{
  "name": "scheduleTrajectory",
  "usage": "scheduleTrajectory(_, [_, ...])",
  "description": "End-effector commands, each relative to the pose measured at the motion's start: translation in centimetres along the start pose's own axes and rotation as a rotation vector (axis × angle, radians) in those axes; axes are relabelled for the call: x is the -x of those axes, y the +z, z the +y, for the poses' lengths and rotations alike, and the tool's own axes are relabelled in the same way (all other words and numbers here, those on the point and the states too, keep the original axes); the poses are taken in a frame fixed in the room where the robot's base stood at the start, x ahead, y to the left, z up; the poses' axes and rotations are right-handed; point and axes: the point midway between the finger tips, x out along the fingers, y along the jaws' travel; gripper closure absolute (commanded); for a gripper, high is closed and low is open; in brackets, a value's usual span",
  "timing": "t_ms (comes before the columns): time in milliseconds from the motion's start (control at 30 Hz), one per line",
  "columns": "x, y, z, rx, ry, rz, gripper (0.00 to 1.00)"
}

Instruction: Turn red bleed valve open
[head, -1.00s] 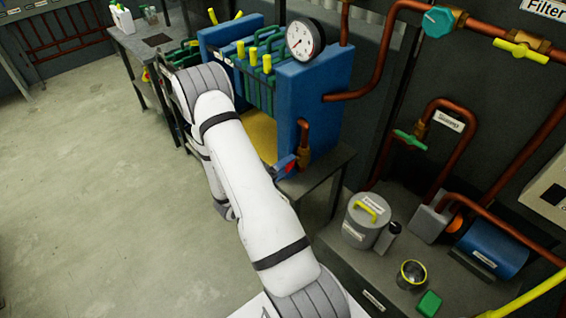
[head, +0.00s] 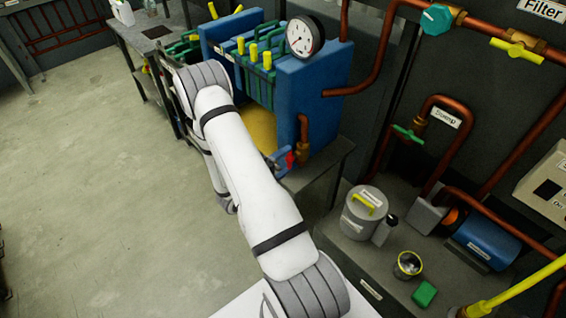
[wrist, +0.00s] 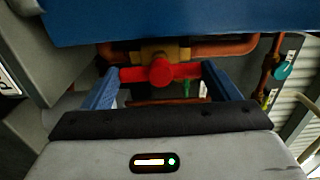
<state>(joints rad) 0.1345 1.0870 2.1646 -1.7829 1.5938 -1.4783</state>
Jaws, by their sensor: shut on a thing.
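The red bleed valve handle (wrist: 160,72) sits on a brass fitting (wrist: 165,53) under the blue filter press body in the wrist view. Its red bar runs across, between the two blue fingers of my gripper (wrist: 161,76), with an end at each finger. My gripper is shut on the handle. In the head view the red handle (head: 290,160) shows small and upright at the lower front of the press's blue end block (head: 318,110), below a copper elbow. My gripper (head: 282,163) is mostly hidden there; only a bit of blue finger shows.
A round gauge (head: 305,37) tops the press. Copper pipes run along the right wall. A low bench (head: 350,250) at the right holds a lidded grey pot (head: 362,215), a cup (head: 408,264) and a green block (head: 424,294). The floor at the left is clear.

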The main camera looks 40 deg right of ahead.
Motion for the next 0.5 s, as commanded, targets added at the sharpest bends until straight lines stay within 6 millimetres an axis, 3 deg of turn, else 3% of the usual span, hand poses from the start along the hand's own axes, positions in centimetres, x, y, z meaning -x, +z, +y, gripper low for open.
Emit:
scheduleTrajectory(100, [-0.06, 0.04, -0.12, 0.0, -0.003, 0.0, 0.41])
scheduleTrajectory(133, [-0.06, 0.04, -0.12, 0.0, -0.003, 0.0, 0.17])
scheduleTrajectory(300, [-0.04, 0.02, -0.08, 0.0, -0.002, 0.0, 0.03])
scheduleTrajectory(500, [-0.02, 0.0, -0.03, 0.0, -0.001, 0.0, 0.0])
